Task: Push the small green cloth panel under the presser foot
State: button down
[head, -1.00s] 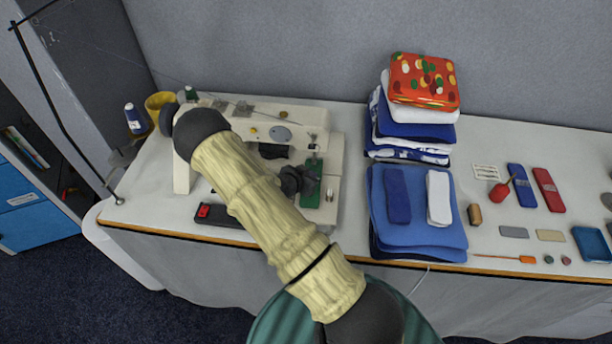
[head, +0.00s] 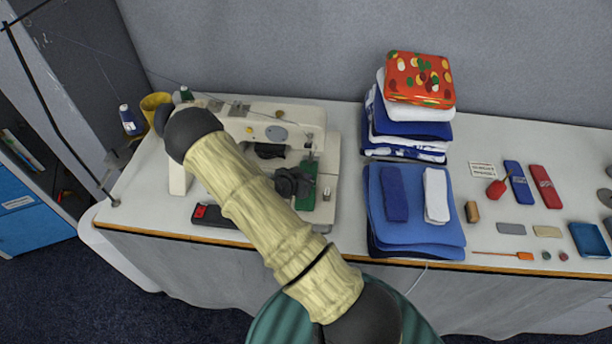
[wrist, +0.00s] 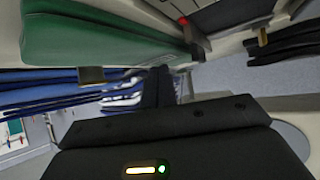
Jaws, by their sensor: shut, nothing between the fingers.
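The small green cloth panel (head: 307,187) lies on the bed of the cream sewing machine (head: 285,120), at its right end below the needle area. In the wrist view the green panel (wrist: 100,40) fills the upper left, close to the camera. My gripper (head: 298,185) is shut and empty. It is at the panel's left side in the head view and covers part of it; I cannot tell whether it touches. In the wrist view my shut fingers (wrist: 160,78) point away below the panel. The presser foot is too small and partly hidden to make out, so its relation to the panel is unclear.
A folded blue cloth stack (head: 418,232) stands right of the machine, with a taller fabric pile (head: 415,130) behind it. A black pedal-like block with a red part (head: 215,215) lies at the front left. Small tools and notions cover the right of the table (head: 520,262).

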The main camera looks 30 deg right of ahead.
jog(key=shift+d+r, duration=0.1)
jog(key=shift+r, duration=0.25)
jog(key=shift+r, duration=0.25)
jog(key=s+a+b, duration=0.1)
jog(key=s+a, duration=0.1)
jog(key=a, duration=0.1)
jog(key=s+a+b, duration=0.1)
jog(key=a, duration=0.3)
jog(key=s+a+b, duration=0.1)
jog(key=s+a, duration=0.1)
jog(key=a, duration=0.1)
jog(key=shift+s+a, duration=0.3)
jog(key=shift+a, duration=0.05)
jog(key=shift+r, duration=0.1)
